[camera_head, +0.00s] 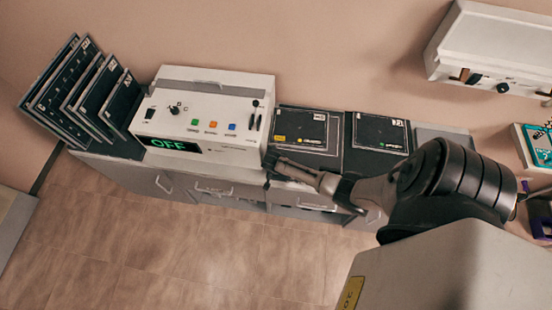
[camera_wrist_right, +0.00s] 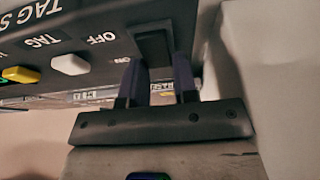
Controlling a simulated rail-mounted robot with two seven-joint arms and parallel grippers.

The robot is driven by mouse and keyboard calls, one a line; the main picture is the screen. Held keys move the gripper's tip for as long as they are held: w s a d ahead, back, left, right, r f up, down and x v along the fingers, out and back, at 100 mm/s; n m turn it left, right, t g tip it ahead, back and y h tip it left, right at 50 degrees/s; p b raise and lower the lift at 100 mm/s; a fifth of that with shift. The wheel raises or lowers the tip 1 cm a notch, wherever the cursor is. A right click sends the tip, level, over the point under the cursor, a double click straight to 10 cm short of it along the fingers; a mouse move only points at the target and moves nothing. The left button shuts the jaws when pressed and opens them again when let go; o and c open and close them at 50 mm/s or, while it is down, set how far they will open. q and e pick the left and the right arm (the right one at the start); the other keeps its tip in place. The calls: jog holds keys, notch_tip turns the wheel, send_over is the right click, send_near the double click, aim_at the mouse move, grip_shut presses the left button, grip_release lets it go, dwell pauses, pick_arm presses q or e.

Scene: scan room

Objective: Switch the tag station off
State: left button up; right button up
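The tag station (camera_wrist_right: 90,65) shows close up in the right wrist view as a dark panel lettered TAG S, cut off by the frame. Which side of the rocker is pressed cannot be told. My right gripper (camera_wrist_right: 158,70) is open, its two fingers apart just below the rocker; contact cannot be told. In the head view an arm of mine comes in from the right. I cannot make out the tag station's panel there. No arm comes in from the left.
A white console (camera_head: 215,105) with a green OFF display (camera_head: 175,146) stands on the counter. Dark plates (camera_head: 75,85) lean at its left; flat plates (camera_head: 300,128) lie at its right. A white unit (camera_head: 490,50) is at upper right. The floor (camera_head: 200,260) in front is clear.

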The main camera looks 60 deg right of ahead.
jog(key=o, duration=0.4)
jog(key=shift+r, duration=0.1)
jog(key=shift+a+r, duration=0.15)
jog(key=shift+r, duration=0.05)
jog(key=p+v, duration=0.2)
jog(key=v, duration=1.1)
jog(key=shift+s+p, duration=0.1)
jog(key=shift+p, duration=0.2)
